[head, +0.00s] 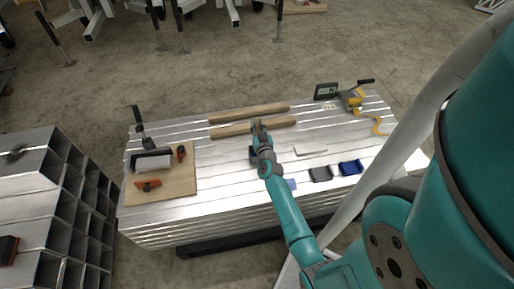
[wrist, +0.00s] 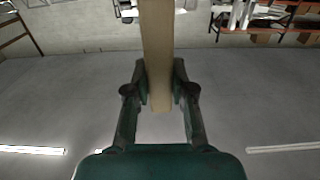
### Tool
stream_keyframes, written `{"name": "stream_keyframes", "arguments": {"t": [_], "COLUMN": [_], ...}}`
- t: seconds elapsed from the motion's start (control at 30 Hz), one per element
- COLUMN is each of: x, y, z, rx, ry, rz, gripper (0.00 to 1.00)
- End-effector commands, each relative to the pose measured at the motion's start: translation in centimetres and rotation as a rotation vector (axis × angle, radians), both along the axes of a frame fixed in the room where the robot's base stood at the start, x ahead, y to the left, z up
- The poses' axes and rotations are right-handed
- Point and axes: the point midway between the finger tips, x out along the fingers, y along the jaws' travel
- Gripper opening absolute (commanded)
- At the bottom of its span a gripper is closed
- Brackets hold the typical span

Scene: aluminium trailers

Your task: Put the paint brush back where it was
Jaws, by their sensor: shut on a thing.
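My gripper (wrist: 160,92) is shut on a long, flat, pale wooden piece (wrist: 157,45). The piece runs up between the fingers and out of the top of the wrist view. I cannot tell from its shape whether it is the paint brush; no bristles show. In the head view my gripper (head: 257,126) is over the middle of the metal-topped stack (head: 225,180), in front of two wooden bars. A small brownish patch shows between the fingers there, too small to make out. I cannot make out a paint brush elsewhere.
Two wooden bars (head: 235,114) lie behind my gripper. A wooden board (head: 172,188) with orange clamps (head: 148,184) is at left.

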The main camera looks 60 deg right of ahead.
Motion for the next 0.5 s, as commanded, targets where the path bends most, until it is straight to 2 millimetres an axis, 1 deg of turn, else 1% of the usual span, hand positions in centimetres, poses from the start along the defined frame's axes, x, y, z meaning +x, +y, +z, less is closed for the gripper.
{"name": "stream_keyframes", "arguments": {"t": [0.2, 0.3, 0.5], "x": [0.1, 0.1, 0.1], "y": [0.1, 0.1, 0.1], "z": [-1.8, -3.4, -4.9], "rx": [-0.002, 0.0, 0.0], "ry": [0.001, 0.003, 0.0], "rz": [0.004, 0.002, 0.004], "gripper": [0.0, 0.0, 0.0]}}
